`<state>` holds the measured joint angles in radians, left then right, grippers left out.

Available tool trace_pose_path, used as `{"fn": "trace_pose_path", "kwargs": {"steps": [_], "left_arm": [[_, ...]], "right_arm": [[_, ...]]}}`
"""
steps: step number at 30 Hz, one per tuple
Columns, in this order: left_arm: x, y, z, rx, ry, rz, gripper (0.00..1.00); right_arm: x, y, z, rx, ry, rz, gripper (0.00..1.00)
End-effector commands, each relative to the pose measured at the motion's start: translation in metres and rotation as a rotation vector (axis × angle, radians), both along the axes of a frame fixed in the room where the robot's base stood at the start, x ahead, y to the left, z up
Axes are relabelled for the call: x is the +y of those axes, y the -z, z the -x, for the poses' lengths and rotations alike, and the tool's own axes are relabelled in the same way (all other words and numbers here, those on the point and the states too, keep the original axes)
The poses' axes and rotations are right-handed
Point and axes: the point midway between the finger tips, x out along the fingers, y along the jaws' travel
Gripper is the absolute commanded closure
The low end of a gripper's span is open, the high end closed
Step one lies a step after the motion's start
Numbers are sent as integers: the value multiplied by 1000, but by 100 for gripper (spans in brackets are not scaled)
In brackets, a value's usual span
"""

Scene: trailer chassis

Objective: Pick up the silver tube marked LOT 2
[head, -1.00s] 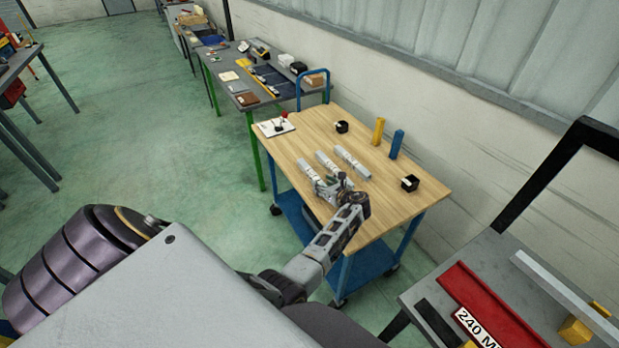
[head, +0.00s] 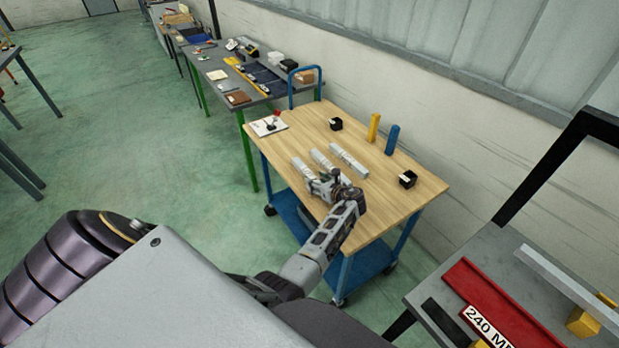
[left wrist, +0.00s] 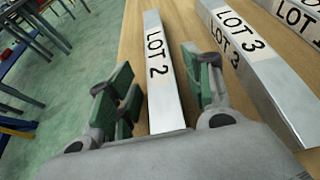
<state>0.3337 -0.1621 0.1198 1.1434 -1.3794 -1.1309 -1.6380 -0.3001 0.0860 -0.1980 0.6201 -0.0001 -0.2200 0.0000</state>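The silver tube marked LOT 2 (left wrist: 165,95) lies between the fingers of my left gripper (left wrist: 158,72) in the left wrist view, with visible gaps on both sides. The fingers have green pads and are open. In the head view this tube appears to be the leftmost of three silver tubes (head: 302,167), nearest the table's left edge. My left gripper (head: 322,183) is over its near end there. The tube marked LOT 3 (left wrist: 250,65) lies to the right in the left wrist view. My right gripper is not in view.
The tubes lie on a wooden-topped blue cart (head: 395,200). A third tube (left wrist: 298,14) is partly cut off. Yellow (head: 374,127) and blue (head: 392,139) blocks and black boxes (head: 407,179) stand behind and right. A white board (head: 268,126) lies at the far left corner.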

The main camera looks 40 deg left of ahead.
Motion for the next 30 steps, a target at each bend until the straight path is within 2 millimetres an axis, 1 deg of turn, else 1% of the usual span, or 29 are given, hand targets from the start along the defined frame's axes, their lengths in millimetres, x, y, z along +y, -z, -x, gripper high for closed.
{"fn": "trace_pose_path", "kwargs": {"steps": [1,9,11,18,23,30], "left_arm": [[0,0,0,0,0,0,58],[0,0,0,0,0,0,93],[0,0,0,0,0,0,100],[0,-1,-1,-2,1,-1,100],[0,-3,-1,-3,0,-1,100],[0,-18,-1,-4,1,0,100]], "right_arm": [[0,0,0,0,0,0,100],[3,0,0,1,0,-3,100],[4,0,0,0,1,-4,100],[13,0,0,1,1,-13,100],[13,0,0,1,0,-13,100],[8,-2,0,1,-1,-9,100]]}}
